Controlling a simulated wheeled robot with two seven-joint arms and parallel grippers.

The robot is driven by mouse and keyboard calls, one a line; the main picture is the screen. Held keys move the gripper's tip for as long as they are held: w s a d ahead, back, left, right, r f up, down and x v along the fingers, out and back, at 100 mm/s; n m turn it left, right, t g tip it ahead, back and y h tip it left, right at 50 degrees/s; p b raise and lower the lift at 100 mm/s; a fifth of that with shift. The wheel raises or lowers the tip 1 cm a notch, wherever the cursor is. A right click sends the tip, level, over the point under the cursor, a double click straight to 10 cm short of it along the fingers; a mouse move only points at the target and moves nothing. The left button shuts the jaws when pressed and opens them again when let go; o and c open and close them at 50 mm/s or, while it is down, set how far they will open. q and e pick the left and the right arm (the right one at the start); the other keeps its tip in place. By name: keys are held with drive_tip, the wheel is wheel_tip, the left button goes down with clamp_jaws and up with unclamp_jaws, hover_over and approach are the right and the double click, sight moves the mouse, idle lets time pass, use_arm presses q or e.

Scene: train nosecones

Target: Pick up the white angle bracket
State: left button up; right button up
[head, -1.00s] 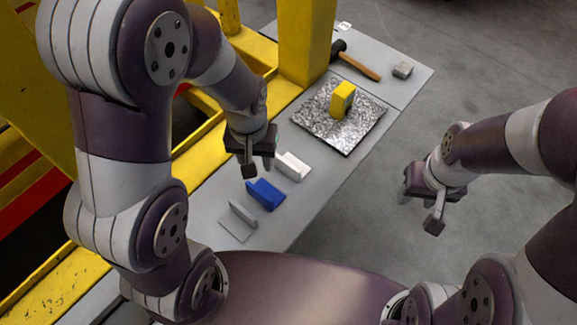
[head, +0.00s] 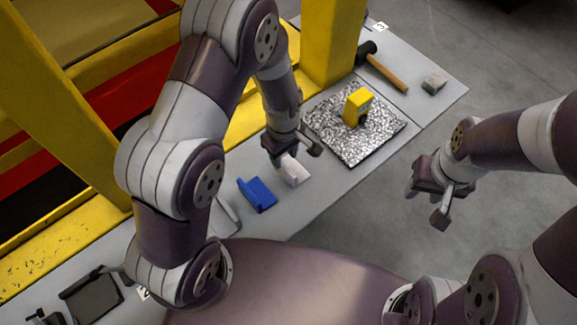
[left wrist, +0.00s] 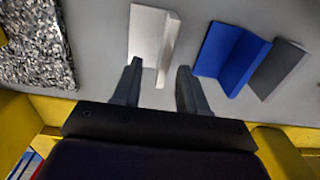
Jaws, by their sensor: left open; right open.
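The white angle bracket (head: 294,172) lies on the grey table in the head view, partly hidden by my left gripper (head: 289,157). In the left wrist view the white bracket (left wrist: 152,38) shows beyond the fingertips, its lower end reaching in between them. My left gripper (left wrist: 158,80) is open, with one finger on each side of that lower end and nothing gripped. I cannot tell whether a finger touches the bracket. My right gripper (head: 440,205) is open and empty over the floor, away from the table.
A blue angle bracket (head: 257,194) lies beside the white one, then a grey bracket (head: 228,215), partly hidden by my arm. A speckled mat (head: 335,135) carries a yellow block-like tool (head: 357,104). A hammer (head: 385,72) and small grey block (head: 433,84) lie farther back. Yellow posts (head: 333,45) flank the table.

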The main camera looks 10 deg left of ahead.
sight(284, 165)
use_arm(q)
drive_tip(key=f, duration=0.2)
drive_tip(key=s+f+p, duration=0.1)
drive_tip(key=f, duration=0.1)
drive_tip(key=shift+s, duration=0.1)
drive_tip(key=shift+d+f, duration=0.15)
drive_tip(key=shift+f, duration=0.15)
drive_tip(key=shift+r, duration=0.1)
clamp_jaws()
